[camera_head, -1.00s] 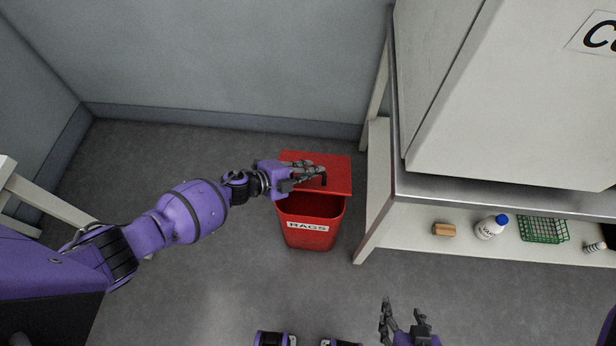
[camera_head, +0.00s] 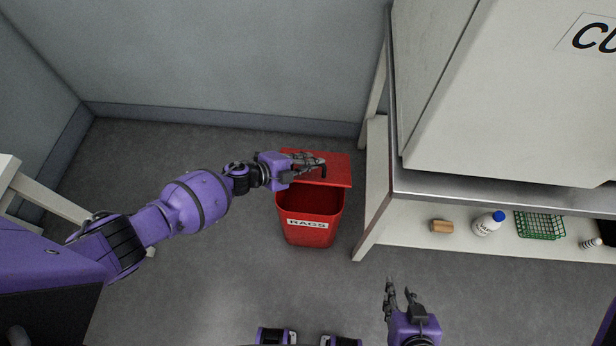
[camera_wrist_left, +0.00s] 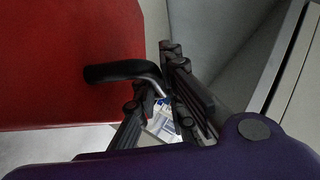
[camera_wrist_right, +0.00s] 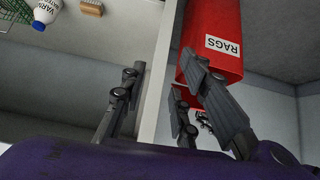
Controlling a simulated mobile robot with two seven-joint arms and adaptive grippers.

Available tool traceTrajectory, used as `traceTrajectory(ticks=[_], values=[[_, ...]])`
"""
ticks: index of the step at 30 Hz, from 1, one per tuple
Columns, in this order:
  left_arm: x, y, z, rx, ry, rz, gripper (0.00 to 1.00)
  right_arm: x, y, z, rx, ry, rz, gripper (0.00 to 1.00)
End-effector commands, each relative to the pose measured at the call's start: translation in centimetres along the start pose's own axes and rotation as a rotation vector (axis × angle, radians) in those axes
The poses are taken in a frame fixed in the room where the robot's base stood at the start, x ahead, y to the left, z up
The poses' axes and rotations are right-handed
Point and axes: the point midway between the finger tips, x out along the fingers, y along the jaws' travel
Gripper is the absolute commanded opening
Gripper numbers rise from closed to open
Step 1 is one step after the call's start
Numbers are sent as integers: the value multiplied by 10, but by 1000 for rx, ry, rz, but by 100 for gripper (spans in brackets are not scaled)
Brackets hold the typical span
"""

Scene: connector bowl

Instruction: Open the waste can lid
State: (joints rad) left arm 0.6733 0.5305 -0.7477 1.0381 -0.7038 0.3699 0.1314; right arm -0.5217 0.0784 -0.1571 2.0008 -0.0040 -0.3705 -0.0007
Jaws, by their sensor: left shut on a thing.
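The red waste can (camera_head: 308,236) labelled RAGS stands on the floor, with its dark inside partly showing. Its red lid (camera_head: 332,168) is raised at the back, leaving an opening at the front. My left gripper (camera_head: 312,165) is at the lid, and in the left wrist view its fingers (camera_wrist_left: 165,100) are shut around the black bent handle (camera_wrist_left: 125,72) on the red lid (camera_wrist_left: 65,60). My right gripper (camera_head: 398,296) is open and empty, low in front and to the right of the can. The can also shows in the right wrist view (camera_wrist_right: 212,22).
A white bench (camera_head: 375,190) stands right of the can, with a large white cabinet (camera_head: 500,90) on it. Its lower shelf holds a brush (camera_head: 441,226), a white bottle (camera_head: 487,226) and a green basket (camera_head: 540,227). The floor left and front of the can is clear.

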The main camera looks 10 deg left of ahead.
Motion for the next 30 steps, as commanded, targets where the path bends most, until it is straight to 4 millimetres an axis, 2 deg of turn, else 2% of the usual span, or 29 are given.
traceTrajectory(ticks=[1, 3, 5, 6, 8, 9, 12, 15, 18, 23, 27, 30], values=[[0, -1, 0, 5, -1, 0, 0, 12, -13, -23, 0, 40, -23, 18], [0, -1, 0, 5, 0, 0, 0, 31, -40, -43, -15, 73, -67, 9], [0, -1, 0, 5, 0, 0, 0, 51, -71, -56, -70, 88, -106, 1], [0, -1, 0, 5, 0, 0, 0, 66, -93, -59, -137, 88, -129, 0], [0, -1, 0, 5, 0, 0, 0, 86, -128, -62, -276, 83, -157, 0], [0, 0, 0, 5, 0, 0, 0, 99, -150, -61, -394, 78, -168, 0], [0, 0, 0, 5, 0, 0, 0, 127, -198, -56, -743, 70, -174, 0], [0, 0, 0, 5, 0, 0, 0, 148, -230, -50, -1114, 73, -140, 0], [0, 0, 0, 5, 0, 0, 0, 164, -249, -50, -1497, 86, -66, 0], [0, 0, 0, 5, 0, 0, 0, 180, -262, -60, -2103, 106, 142, 0], [0, 0, 0, 5, 0, 0, 0, 180, -264, -65, -2550, 98, 376, 0], [0, 0, 0, 5, 0, 0, 0, 175, -260, -60, -2783, 66, 520, 0]])
